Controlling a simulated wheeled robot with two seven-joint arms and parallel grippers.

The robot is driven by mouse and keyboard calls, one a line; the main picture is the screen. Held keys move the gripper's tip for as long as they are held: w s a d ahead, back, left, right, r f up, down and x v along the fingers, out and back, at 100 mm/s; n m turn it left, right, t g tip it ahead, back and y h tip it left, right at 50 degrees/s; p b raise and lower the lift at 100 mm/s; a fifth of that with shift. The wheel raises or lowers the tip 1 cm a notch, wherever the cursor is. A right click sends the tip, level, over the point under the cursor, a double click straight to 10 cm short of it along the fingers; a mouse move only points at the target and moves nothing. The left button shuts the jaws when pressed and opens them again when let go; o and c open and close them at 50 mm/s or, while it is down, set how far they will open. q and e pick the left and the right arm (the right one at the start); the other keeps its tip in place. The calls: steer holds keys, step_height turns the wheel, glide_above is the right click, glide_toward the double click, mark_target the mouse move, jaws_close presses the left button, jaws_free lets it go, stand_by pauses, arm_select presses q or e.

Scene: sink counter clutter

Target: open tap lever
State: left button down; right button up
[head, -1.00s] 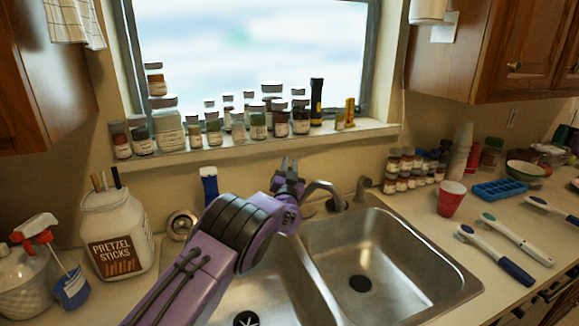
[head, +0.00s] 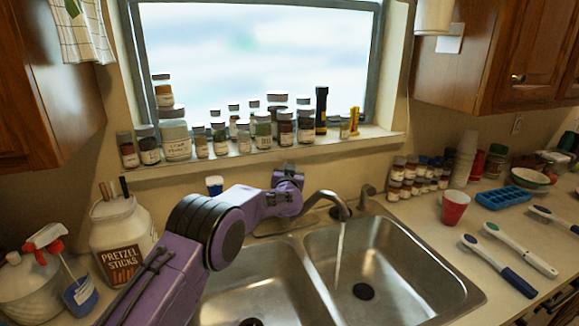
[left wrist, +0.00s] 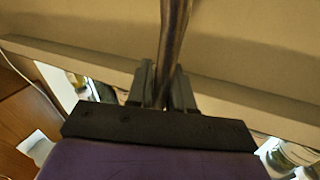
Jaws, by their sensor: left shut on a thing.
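The tap's curved metal spout (head: 325,198) stands behind the double sink. A thin stream of water (head: 339,250) runs from it into the right basin. My left arm comes in from the left across the left basin, and my left gripper (head: 287,180) is beside the spout's base, near the wall. In the left wrist view, the gripper's dark fingers (left wrist: 162,86) are shut on a shiny metal rod, the tap lever (left wrist: 175,30). The lever is hidden in the head view behind the gripper and arm. My right gripper is not in view.
A pretzel sticks jar (head: 120,262) and a spray bottle (head: 45,240) stand on the left. Several spice jars (head: 178,140) line the window sill above the tap. A red cup (head: 454,208) and several brushes (head: 520,250) are on the right counter.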

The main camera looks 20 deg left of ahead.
arm_select(q)
steer(key=c, duration=1.1)
jaws_free()
steer(key=b+v, duration=0.4)
steer(key=v, duration=0.6)
steer(key=shift+s, duration=0.25)
